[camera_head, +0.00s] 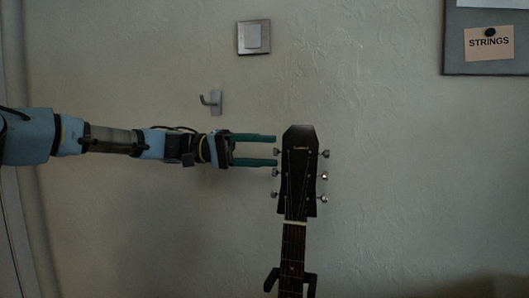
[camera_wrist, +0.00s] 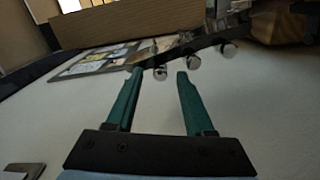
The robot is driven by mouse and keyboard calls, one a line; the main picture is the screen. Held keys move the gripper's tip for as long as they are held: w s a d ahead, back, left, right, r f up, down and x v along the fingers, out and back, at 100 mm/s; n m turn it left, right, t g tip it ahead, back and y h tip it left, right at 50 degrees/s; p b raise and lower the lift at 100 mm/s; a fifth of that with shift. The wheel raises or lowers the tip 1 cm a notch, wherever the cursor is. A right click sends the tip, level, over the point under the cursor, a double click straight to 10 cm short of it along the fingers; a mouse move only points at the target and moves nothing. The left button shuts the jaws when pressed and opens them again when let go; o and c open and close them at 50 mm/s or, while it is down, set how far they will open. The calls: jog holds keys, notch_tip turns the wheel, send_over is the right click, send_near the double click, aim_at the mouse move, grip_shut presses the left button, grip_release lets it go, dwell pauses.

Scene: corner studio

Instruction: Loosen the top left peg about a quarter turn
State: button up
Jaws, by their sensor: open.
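The guitar's black headstock (camera_head: 300,165) stands upright against the wall, with pegs on both sides. The top left peg (camera_head: 277,152) is a small silver knob. My gripper (camera_head: 275,150) reaches in from the left, level with this peg, its two teal fingers open one above the other. The peg lies between the fingertips. In the wrist view, the nearest silver peg (camera_wrist: 160,73) shows between the tips of my gripper (camera_wrist: 158,74), with gaps on both sides. I see no finger touching it.
The middle left peg (camera_head: 274,172) sits just below my lower finger, with the bottom left peg (camera_head: 274,195) further down. A black holder (camera_head: 310,284) is around the neck. A wall hook (camera_head: 214,101) and a switch (camera_head: 254,38) are above my arm.

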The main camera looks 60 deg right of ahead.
jog(key=v, duration=1)
jog(key=shift+w+b, duration=0.3)
jog(key=shift+b, duration=0.1)
jog(key=shift+a, duration=0.1)
notch_tip(320, 180, down, 9)
jog(key=a+n+t, duration=0.2)
jog(key=n+t, duration=0.1)
jog(key=t, duration=0.1)
jog(key=w+a+f+n+t+y, duration=0.1)
jog(key=w+a+f+n+t, duration=0.4)
jog(key=a+f, duration=0.45)
jog(key=w+a+f+n+t+y, duration=0.15)
jog(key=w+a+f+t, duration=0.45)
jog(key=a, duration=0.7)
jog(key=s+a+f+n+t+y, duration=0.1)
jog(key=a+n+t, duration=0.15)
jog(key=a, duration=1.15)
jog(key=a+f+n+t+y, duration=0.15)
jog(key=a+n, duration=0.25)
jog(key=a, duration=1.1)
notch_tip(320, 180, up, 12)
jog(key=p, duration=1.2)
jog(key=shift+d, duration=0.2)
